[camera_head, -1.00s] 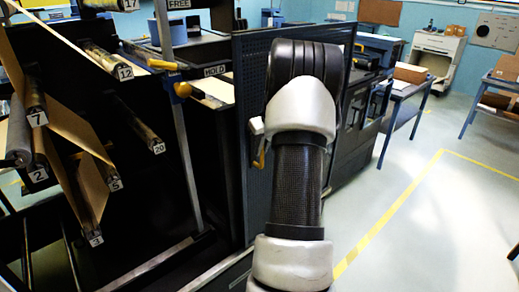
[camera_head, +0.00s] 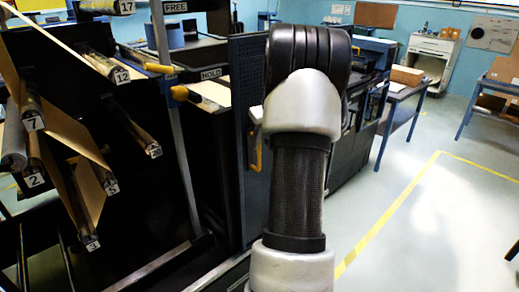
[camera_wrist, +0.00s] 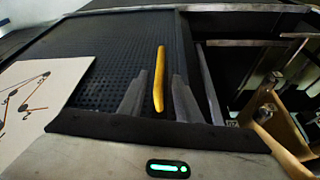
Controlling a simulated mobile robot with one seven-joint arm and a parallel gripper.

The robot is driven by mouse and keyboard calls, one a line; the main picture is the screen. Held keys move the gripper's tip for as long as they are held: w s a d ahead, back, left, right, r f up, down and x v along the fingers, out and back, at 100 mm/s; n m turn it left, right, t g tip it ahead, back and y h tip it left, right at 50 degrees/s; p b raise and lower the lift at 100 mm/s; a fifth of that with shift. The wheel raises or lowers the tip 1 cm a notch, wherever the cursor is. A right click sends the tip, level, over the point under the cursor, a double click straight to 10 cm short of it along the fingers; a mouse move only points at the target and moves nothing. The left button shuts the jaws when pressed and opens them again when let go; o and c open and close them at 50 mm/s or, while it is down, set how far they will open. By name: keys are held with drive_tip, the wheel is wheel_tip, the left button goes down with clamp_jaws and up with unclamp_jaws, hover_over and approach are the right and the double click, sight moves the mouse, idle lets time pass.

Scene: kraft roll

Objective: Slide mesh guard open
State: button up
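The mesh guard is a dark perforated panel (camera_head: 248,90), standing upright beside the roller frame in the head view. It also fills the upper left of the wrist view (camera_wrist: 120,50). Its yellow handle (camera_wrist: 160,80) stands out from the mesh in the wrist view, and part of it shows left of my arm in the head view (camera_head: 256,152). My gripper (camera_wrist: 159,77) is open, with one finger on each side of the handle and gaps visible. My arm hides the gripper in the head view.
Numbered rollers (camera_head: 130,125) with brown paper (camera_head: 78,130) fill the left. A pale diagram sheet (camera_wrist: 45,95) lies left of the fingers in the wrist view. Benches with boxes stand behind and right. Yellow-lined floor (camera_head: 440,220) on the right is clear.

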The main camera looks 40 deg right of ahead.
drive_tip(key=v, duration=1.1)
drive_tip(key=shift+r, duration=0.2)
drive_tip(key=shift+a, duration=0.1)
